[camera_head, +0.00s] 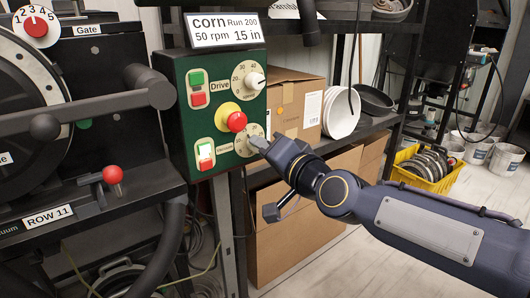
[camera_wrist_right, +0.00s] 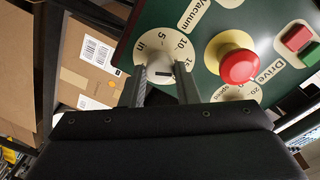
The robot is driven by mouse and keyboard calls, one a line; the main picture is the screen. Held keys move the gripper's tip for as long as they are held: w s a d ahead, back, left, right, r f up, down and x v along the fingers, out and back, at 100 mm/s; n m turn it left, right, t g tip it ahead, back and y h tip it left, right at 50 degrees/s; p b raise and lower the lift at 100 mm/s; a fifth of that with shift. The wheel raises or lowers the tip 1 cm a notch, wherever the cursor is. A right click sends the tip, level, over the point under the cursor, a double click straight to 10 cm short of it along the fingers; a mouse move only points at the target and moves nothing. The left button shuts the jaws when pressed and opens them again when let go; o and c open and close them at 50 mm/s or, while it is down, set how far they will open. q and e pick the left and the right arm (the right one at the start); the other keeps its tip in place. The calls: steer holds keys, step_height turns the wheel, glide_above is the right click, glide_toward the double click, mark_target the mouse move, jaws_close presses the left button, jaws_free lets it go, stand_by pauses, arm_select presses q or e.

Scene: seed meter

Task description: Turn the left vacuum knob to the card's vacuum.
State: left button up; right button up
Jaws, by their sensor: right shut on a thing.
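The green control box (camera_head: 215,115) carries a vacuum dial (camera_head: 256,131) at its lower right, mostly hidden by my right gripper in the head view. My right gripper (camera_head: 262,145) is shut on the knob there. In the wrist view the pale vacuum knob (camera_wrist_right: 161,68) sits between the two fingers, with a short dark mark on its face. The card (camera_head: 225,28) on top reads corn, Run 200, 50 rpm, 15 in. My left gripper is not in view.
The white drive knob (camera_head: 255,80) sits above, and the red emergency button (camera_head: 237,121) is close to the vacuum dial. Rocker switches (camera_head: 206,156) line the box's left side. Cardboard boxes (camera_head: 295,105) stand on a shelf to the right. The black machine (camera_head: 75,150) fills the left.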

stand_by(0.4)
steer(key=o, duration=1)
steer(key=shift+b+v, duration=2.15)
steer(key=shift+v, duration=1.75)
